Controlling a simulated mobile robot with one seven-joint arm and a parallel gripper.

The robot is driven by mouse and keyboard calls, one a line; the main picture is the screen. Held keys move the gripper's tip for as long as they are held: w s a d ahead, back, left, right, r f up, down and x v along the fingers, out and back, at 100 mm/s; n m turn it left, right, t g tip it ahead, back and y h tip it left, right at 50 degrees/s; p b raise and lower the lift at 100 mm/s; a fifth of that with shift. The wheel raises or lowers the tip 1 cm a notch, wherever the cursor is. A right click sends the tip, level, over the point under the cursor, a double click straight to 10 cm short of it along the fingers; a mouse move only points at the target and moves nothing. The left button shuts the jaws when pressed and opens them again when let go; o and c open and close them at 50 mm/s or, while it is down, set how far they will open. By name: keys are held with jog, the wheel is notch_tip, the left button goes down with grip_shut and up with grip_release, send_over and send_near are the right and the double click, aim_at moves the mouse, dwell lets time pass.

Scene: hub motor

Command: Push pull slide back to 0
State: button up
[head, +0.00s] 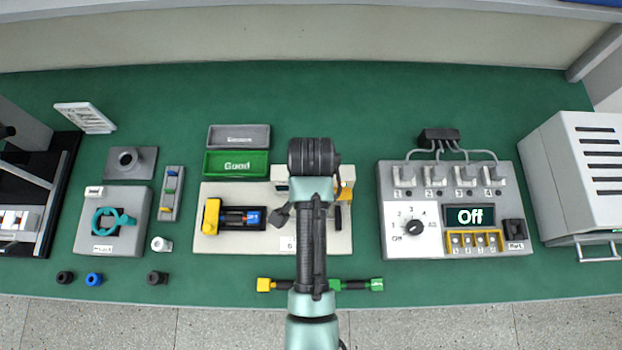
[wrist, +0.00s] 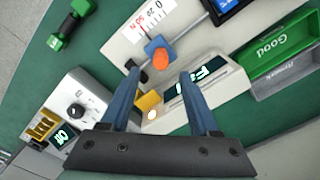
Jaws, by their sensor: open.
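The pull slide (wrist: 158,50) shows in the wrist view as a blue block with an orange knob on a grey rod. It sits beside a printed force scale (wrist: 150,18) with 0, 25 and 50 marks; its exact reading cannot be told. My gripper (wrist: 158,74) is open, its two blue fingers spread to either side of the knob in the picture. Nothing is held, and contact with the slide cannot be told. In the head view my arm covers the slide and much of the pale test fixture (head: 210,240).
A display (wrist: 200,88) stands on the fixture. The green Good tray (head: 237,164) and a grey tray (head: 238,137) lie behind it. A control panel (head: 400,247) reading Off is at right. Green mat is free between fixture and panel.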

notch_tip(320, 180, down, 7)
jog(key=shift+w+f, duration=0.1)
jog(key=shift+f, duration=0.1)
jog(key=shift+c, duration=0.2)
grip_shut()
dwell(1.3)
jog(key=shift+a, duration=0.1)
